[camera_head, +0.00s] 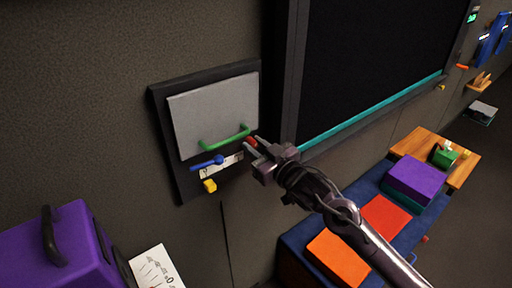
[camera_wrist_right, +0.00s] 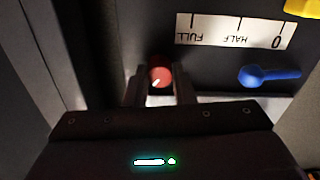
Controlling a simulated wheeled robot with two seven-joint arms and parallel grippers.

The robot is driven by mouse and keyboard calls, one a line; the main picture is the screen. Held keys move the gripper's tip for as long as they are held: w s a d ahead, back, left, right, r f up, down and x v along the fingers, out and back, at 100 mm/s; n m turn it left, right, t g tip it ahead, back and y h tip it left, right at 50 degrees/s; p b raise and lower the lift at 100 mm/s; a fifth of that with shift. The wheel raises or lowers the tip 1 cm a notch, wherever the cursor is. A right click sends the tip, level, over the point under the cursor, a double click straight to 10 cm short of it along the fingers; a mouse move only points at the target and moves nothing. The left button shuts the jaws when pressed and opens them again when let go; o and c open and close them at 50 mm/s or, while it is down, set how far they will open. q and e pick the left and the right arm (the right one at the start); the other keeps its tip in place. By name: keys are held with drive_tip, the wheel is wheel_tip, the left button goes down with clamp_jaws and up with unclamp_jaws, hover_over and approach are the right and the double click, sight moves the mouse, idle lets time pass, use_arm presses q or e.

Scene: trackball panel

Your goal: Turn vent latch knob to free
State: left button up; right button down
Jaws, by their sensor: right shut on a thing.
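The small red knob (camera_head: 250,141) sits at the right side of the dark wall panel (camera_head: 163,125), just right of the green handle. It also shows in the right wrist view (camera_wrist_right: 161,74), with a short white mark on its face. My right gripper (camera_head: 256,148) reaches it from the lower right and is shut on it, with one finger on each side. In the right wrist view the gripper (camera_wrist_right: 160,90) frames the knob, and its sides are partly hidden. My left gripper is not in view.
The panel has a grey flap (camera_head: 215,110) with a green handle (camera_head: 225,137), a blue lever (camera_head: 207,162) by a FULL-HALF-0 scale (camera_wrist_right: 237,31), and a yellow knob (camera_head: 209,186). A purple box (camera_head: 60,250) stands lower left. A blue bench (camera_head: 292,270) with coloured boxes lies right.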

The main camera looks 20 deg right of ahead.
drive_tip(key=n+b, duration=0.1)
drive_tip(key=n, duration=0.3)
drive_tip(key=shift+f+b, duration=0.15)
drive_tip(key=shift+b, duration=0.2)
drive_tip(key=n+b, duration=0.2)
drive_tip(key=n, duration=0.2)
drive_tip(key=shift+a, duration=0.1)
drive_tip(key=shift+n+b, duration=3.35)
drive_tip(key=shift+n, duration=1.05)
drive_tip(key=c, duration=1.2)
unclamp_jaws()
